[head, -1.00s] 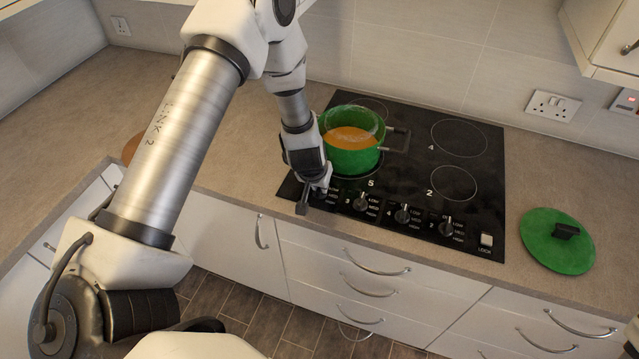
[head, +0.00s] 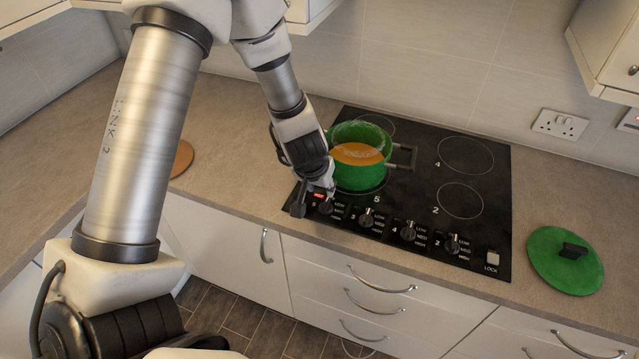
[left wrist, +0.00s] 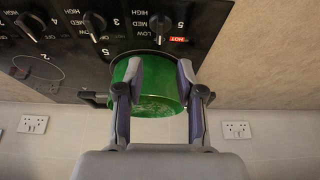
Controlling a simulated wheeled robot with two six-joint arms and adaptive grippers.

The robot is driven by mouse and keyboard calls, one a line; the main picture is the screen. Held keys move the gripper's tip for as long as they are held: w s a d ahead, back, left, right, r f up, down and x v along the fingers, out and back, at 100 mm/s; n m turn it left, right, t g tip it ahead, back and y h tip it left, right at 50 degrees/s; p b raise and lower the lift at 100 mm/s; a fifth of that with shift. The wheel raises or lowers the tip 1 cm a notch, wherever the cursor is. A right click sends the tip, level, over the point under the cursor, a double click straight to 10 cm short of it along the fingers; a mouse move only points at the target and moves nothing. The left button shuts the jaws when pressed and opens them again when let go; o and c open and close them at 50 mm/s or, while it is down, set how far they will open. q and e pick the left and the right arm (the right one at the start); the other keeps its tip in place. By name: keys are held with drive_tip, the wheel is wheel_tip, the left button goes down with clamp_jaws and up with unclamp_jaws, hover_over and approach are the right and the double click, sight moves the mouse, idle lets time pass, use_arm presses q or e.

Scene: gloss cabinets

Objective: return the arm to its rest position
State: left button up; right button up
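My left arm comes in from the left and reaches out over the counter. Its gripper (head: 312,202) is at the front left corner of the black hob, beside the leftmost knob (head: 326,207). In the left wrist view its two fingers (left wrist: 160,68) are apart with nothing held between them. The green pot (head: 358,174) with orange contents stands on the front left ring, just beyond the gripper. The pot (left wrist: 157,98) shows behind the fingers in the wrist view. My right gripper is not in view.
The hob (head: 420,186) has several knobs along its front and a lit red HOT label (head: 318,195). A green lid (head: 564,262) lies on the counter at right. A round brown board (head: 181,158) lies at left. Wall cabinets (head: 606,45) hang at top right.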

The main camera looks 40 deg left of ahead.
use_arm(q)
drive_tip(key=shift+s+r, duration=0.25)
drive_tip(key=shift+r, duration=0.35)
drive_tip(key=s+d+f+m+g+b, duration=0.1)
drive_tip(key=s+f+m+g+b, duration=0.2)
drive_tip(key=s+f, duration=0.7)
drive_tip(key=s+d+f+g+b, duration=0.15)
drive_tip(key=s+f+b, duration=0.4)
drive_tip(key=f, duration=0.85)
drive_tip(key=s+d+f+h+b, duration=0.1)
drive_tip(key=s+d+f, duration=0.3)
drive_tip(key=s, duration=0.4)
drive_tip(key=shift+s+d+f+n+b, duration=0.2)
drive_tip(key=shift+d+f+n+b, duration=0.15)
drive_tip(key=shift+f, duration=0.4)
